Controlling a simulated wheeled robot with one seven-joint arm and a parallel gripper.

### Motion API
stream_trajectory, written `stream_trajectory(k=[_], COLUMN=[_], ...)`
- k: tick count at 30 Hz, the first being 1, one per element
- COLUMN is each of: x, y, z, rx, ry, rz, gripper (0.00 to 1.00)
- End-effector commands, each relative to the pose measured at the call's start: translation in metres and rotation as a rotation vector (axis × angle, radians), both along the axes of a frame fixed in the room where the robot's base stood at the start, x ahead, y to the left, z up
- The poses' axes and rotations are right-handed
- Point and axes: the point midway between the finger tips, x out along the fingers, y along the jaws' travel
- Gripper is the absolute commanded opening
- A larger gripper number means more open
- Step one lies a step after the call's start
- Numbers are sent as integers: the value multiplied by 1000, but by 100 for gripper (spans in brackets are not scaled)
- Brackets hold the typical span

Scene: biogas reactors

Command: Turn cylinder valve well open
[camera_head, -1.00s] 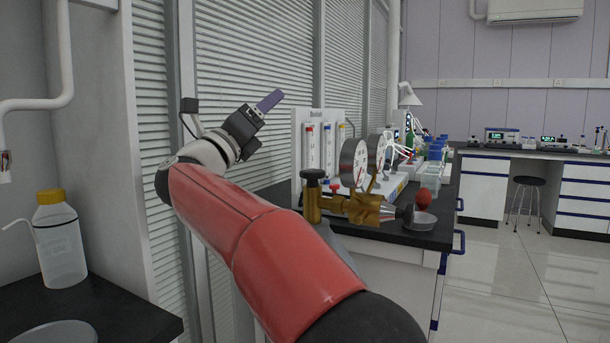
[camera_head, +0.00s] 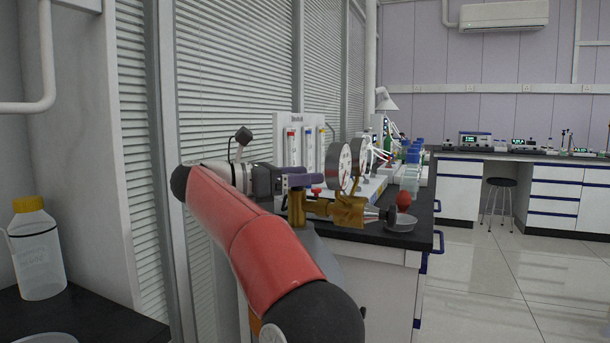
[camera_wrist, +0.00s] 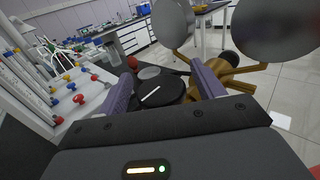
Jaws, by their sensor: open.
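The cylinder valve's round black knob (camera_wrist: 162,92), with a white line on its top, lies between the two purple fingers of my gripper (camera_wrist: 162,82) in the wrist view. The fingers stand apart on either side of it; I cannot tell if either touches. In the head view my gripper (camera_head: 298,181) is level at the top of the brass valve body (camera_head: 297,207) and hides the knob. The brass regulator (camera_head: 347,212) with two round gauges (camera_head: 338,167) joins the valve on the right; the gauges also show in the wrist view (camera_wrist: 172,22).
A flowmeter panel (camera_head: 291,145) stands behind the valve on the dark bench (camera_head: 395,238). A red ball-shaped item (camera_head: 403,198) and a grey dish (camera_head: 400,224) are to the right. A yellow-capped bottle (camera_head: 36,255) stands on the left bench. The floor at right is open.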

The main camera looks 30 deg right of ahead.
Motion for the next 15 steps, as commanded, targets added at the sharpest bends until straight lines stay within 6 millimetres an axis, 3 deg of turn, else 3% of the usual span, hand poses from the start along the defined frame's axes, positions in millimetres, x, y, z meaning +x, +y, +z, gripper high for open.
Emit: stream_trajectory(k=[11,15], x=[-2,-2], y=[-10,-10], z=[0,0], rx=[0,0], ry=[0,0], rz=[1,1], gripper=[68,53])
